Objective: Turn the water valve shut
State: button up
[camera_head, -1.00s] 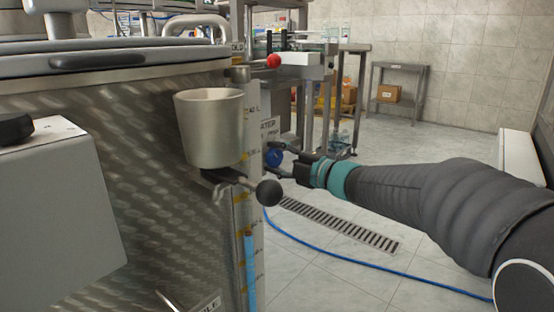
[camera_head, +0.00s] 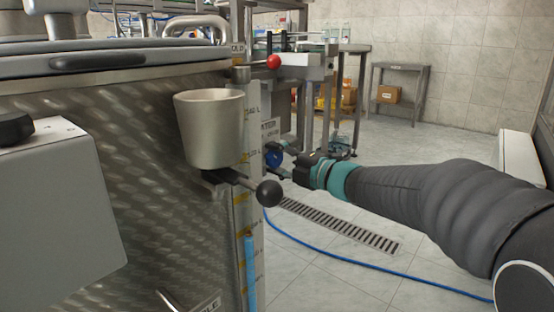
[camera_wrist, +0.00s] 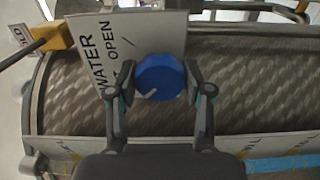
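The water valve is a round blue knob (camera_wrist: 160,74) with a pale pointer mark at its lower left in the wrist view. It is mounted in front of a white sign (camera_wrist: 98,28) reading "WATER" and "OPEN"; part of the lettering is hidden. My gripper (camera_wrist: 148,78) is open, one finger on each side of the knob. I cannot tell whether either touches. In the head view the small blue knob (camera_head: 273,155) is partly covered by my gripper's fingers.
A metal cup (camera_head: 209,130) and a black ball-ended lever (camera_head: 269,193) stick out from the steel tank (camera_head: 150,200), left of my gripper. A yellow part (camera_wrist: 60,36) is at upper left in the wrist view. A blue hose (camera_head: 380,279) crosses the open floor.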

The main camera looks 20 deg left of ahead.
jog(key=shift+o, duration=1.4)
jog(key=v, duration=1.2)
jog(key=shift+f, duration=0.1)
